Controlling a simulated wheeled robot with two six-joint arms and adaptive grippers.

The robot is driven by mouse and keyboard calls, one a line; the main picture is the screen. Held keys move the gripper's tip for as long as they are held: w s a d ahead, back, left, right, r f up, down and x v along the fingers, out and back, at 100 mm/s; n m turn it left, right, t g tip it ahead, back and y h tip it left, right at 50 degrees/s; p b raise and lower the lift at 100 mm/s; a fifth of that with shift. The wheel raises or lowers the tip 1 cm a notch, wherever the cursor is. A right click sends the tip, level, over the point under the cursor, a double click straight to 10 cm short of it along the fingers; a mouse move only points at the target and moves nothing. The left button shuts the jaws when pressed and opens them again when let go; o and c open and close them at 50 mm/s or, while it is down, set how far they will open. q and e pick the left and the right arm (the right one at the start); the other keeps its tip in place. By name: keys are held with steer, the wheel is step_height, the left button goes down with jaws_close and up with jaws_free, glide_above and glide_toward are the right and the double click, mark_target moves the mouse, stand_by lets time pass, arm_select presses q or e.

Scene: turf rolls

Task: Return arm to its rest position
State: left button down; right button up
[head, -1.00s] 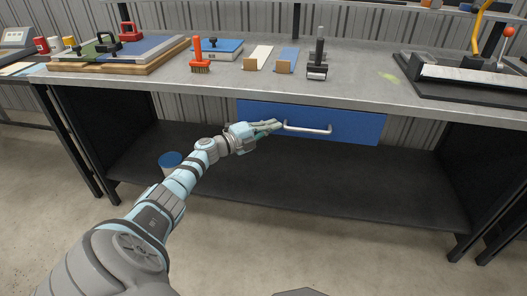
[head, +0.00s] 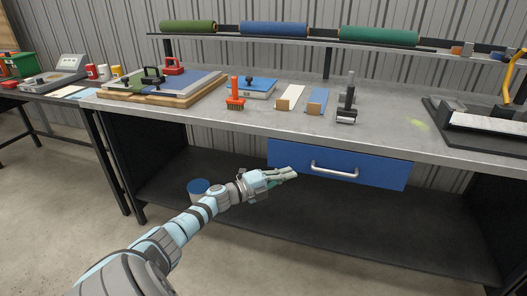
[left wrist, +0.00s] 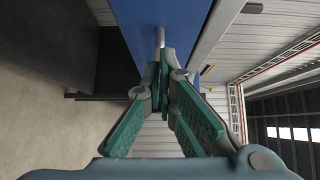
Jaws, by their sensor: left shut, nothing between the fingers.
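My left gripper (head: 284,174) is shut and empty in the head view, in front of the workbench, just left of the handle of the blue drawer (head: 385,172). In the left wrist view its teal-padded fingers (left wrist: 163,85) meet at their tips. The drawer's metal handle (head: 335,171) shows beyond the fingertips, and I see no grip on it. The drawer looks closed, flush under the bench top. My right gripper is in no view.
The bench top (head: 385,125) holds an orange brush (head: 235,95), a blue flat block (head: 252,87) and a black-headed roller (head: 346,110). A black tray (head: 440,128) is at the right. Turf-like rolls (head: 275,29) lie on the shelf above. A blue-topped can (head: 198,187) stands below.

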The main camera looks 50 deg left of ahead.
arm_select(q)
steer(key=v, duration=0.3)
steer(key=p+v, duration=0.1)
steer(key=v, duration=0.2)
steer(key=shift+d+f, duration=0.15)
steer(key=shift+d, duration=0.1)
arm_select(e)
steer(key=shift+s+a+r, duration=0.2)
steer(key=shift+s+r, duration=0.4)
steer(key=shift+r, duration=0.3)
